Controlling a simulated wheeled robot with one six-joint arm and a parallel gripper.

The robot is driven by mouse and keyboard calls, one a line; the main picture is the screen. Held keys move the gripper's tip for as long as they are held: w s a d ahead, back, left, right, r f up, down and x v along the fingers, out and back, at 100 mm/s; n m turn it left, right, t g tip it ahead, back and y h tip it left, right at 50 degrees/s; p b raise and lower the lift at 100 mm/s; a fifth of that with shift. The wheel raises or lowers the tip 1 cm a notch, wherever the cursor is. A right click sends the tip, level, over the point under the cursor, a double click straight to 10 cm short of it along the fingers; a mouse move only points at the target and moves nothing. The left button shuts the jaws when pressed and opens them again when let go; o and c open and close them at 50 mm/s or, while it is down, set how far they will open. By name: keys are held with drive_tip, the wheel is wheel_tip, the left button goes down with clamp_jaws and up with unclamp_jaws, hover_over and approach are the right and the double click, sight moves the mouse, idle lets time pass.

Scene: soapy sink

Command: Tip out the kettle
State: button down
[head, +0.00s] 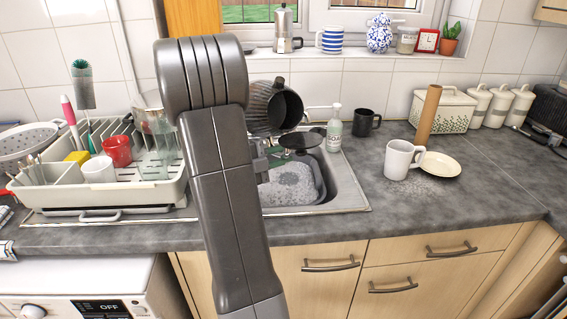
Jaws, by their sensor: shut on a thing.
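The kettle (259,104), dark and ribbed, is tipped on its side above the back of the sink (345,196). Its dark round opening faces right and toward me. My arm crosses in front of the kettle's left side. Only a small grey part by the arm's right edge, seemingly of my gripper (268,156), shows below the kettle. My fingertips and their contact with the kettle's handle are hidden. I cannot see any liquid coming from the kettle. Soapy water with foam (290,184) lies in the sink.
A dark round thing (300,142) is over the sink's back part. A soap bottle (334,130) and black mug (366,122) stand right of it. A white mug (402,160), saucer (440,165) and cardboard tube (429,113) are further right. A loaded dish rack (150,195) is left.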

sight(274, 155)
drive_tip(key=shift+w+a+f+m+b, duration=0.2)
drive_tip(key=shift+w+f+m+b, duration=0.35)
drive_tip(key=shift+b, duration=0.7)
drive_tip(key=shift+w+a+f+m+b, duration=0.15)
drive_tip(key=shift+w+f+m+b, duration=0.15)
drive_tip(key=shift+m+b, duration=0.7)
drive_tip(key=b, duration=0.1)
drive_tip(key=w+m+b, duration=0.1)
drive_tip(key=b, duration=0.1)
drive_tip(key=shift+a+f, duration=0.15)
drive_tip(key=shift+a, duration=0.05)
drive_tip(key=shift+w+a+m+b, duration=0.1)
drive_tip(key=shift+w+m+b, duration=0.15)
drive_tip(key=shift+b, duration=0.35)
